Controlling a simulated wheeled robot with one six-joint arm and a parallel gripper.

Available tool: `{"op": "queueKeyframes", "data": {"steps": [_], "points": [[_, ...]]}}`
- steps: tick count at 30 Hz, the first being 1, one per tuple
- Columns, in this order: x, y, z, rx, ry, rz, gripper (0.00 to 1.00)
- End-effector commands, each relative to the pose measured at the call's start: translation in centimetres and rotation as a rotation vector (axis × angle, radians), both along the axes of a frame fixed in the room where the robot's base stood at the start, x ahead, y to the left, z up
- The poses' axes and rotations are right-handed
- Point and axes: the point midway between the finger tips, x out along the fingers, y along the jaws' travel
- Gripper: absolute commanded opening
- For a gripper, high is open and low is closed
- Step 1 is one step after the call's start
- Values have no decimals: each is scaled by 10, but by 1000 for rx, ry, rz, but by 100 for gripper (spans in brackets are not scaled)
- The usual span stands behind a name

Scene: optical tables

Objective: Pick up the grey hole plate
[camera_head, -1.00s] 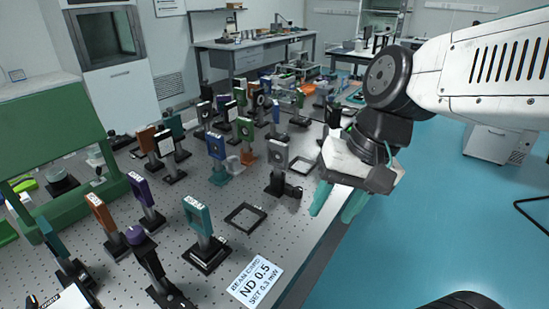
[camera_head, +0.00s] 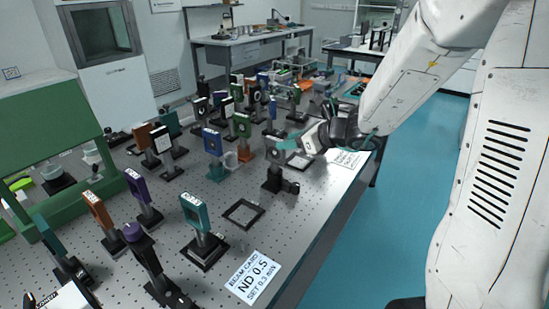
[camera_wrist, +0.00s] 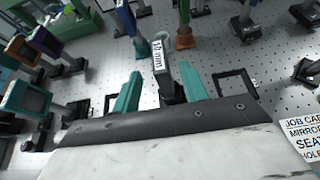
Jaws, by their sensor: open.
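The grey hole plate (camera_head: 275,154) stands upright on a black post and base near the table's right side. In the wrist view the grey plate (camera_wrist: 160,52) shows its top edge, with a label that seems to read "12 mm". My gripper (camera_head: 288,140) is just to the right of the plate's upper part in the head view. In the wrist view my open gripper (camera_wrist: 161,68) has its two teal fingers apart, with the plate just beyond and between their tips. Nothing is held. I cannot tell whether a finger touches the plate.
A teal plate (camera_head: 195,212), a blue plate (camera_head: 212,143) and a green plate (camera_head: 242,126) stand on posts nearby. A flat black frame (camera_head: 243,213) lies in front. A white beam card (camera_head: 252,275) lies at the front edge; another card (camera_head: 344,158) lies right.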

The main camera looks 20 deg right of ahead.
Motion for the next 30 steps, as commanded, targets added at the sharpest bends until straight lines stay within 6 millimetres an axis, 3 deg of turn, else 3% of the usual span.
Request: {"op": "queueKeyframes", "data": {"steps": [12,21,22,26,27,30], "points": [[39,29,-28,-2,-1,7,44],[44,31,-31,-4,-3,4,44],[44,31,-31,-4,-3,4,41],[44,31,-30,-4,-3,4,5],[44,31,-30,-4,-3,4,0],[44,31,-30,-3,-3,4,0]]}}
